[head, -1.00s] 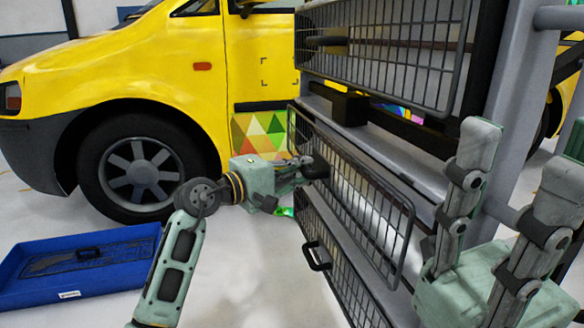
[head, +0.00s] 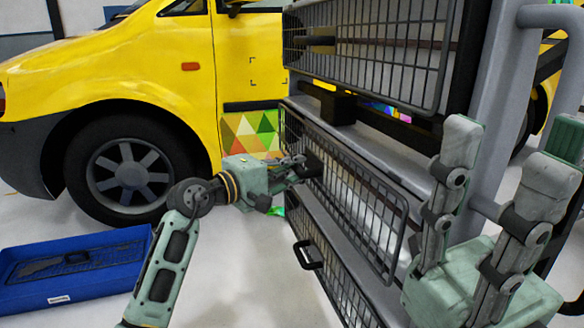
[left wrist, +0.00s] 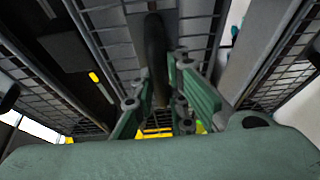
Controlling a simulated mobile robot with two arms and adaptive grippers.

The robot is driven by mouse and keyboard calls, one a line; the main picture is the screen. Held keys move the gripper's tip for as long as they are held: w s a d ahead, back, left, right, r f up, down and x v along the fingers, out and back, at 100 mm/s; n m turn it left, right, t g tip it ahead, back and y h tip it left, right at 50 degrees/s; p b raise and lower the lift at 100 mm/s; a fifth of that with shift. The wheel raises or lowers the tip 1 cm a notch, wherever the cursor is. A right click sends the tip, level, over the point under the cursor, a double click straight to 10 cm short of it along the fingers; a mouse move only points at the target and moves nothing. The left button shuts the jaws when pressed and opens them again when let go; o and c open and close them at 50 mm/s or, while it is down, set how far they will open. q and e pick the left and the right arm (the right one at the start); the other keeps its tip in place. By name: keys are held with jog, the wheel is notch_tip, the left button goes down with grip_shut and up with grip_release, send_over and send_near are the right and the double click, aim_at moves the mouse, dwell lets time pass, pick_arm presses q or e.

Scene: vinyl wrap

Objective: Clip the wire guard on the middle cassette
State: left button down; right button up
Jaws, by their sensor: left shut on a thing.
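The middle wire guard (head: 372,212) is a dark mesh panel in front of the middle cassette (head: 398,176) in the rack, slanting down to the right. My left gripper (head: 303,164) is shut on the guard's dark handle (head: 316,166), near the guard's left part. In the left wrist view the handle (left wrist: 156,55) runs between the green fingers (left wrist: 165,100). A gap seems to show between the guard's right end and the rack; whether any edge is seated I cannot tell. My right gripper (head: 505,165) is open and empty, fingers up, in front of the rack's right side.
An upper wire guard (head: 370,55) and a lower one (head: 335,272) with a black handle (head: 308,256) are close above and below. A blue tray (head: 100,283) holding a dark mesh panel (head: 65,262) lies on the floor at left. A yellow van (head: 110,75) stands behind.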

pick_arm(q)
jog(key=shift+w+d, duration=0.2)
jog(key=shift+d, duration=0.3)
dwell(0.8)
jog(key=shift+d+r, duration=0.1)
dwell(1.0)
jog(key=c, duration=1.7)
grip_release()
jog(key=shift+o, duration=0.2)
